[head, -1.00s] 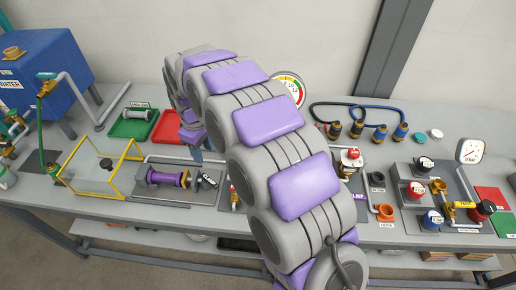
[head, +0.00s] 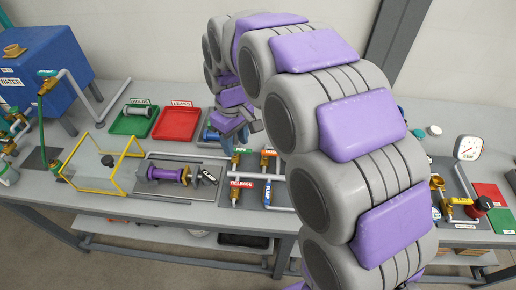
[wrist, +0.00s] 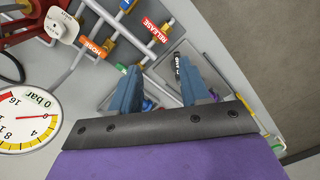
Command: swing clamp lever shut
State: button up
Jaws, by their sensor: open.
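The clamp lever (head: 207,178) is a short black handle with a white label, at the right end of the clamp fixture in the head view. It stands angled outward beside a brass-coloured part and a purple cylinder (head: 165,174) on a grey plate. My gripper (wrist: 158,76) has two blue fingers apart with nothing held.
A clear yellow-framed box (head: 100,172) stands left. Green (head: 132,120) and red (head: 176,123) trays lie behind. A gauge (wrist: 28,120) is close in the wrist view.

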jog(key=s+d+r+m, duration=0.1)
jog(key=s+d, duration=0.3)
jog(key=d, duration=0.2)
jog(key=shift+s+r+m, duration=0.15)
jog(key=shift+r+m, duration=0.15)
jog(key=shift+m, duration=0.1)
jog(key=shift+a, duration=0.1)
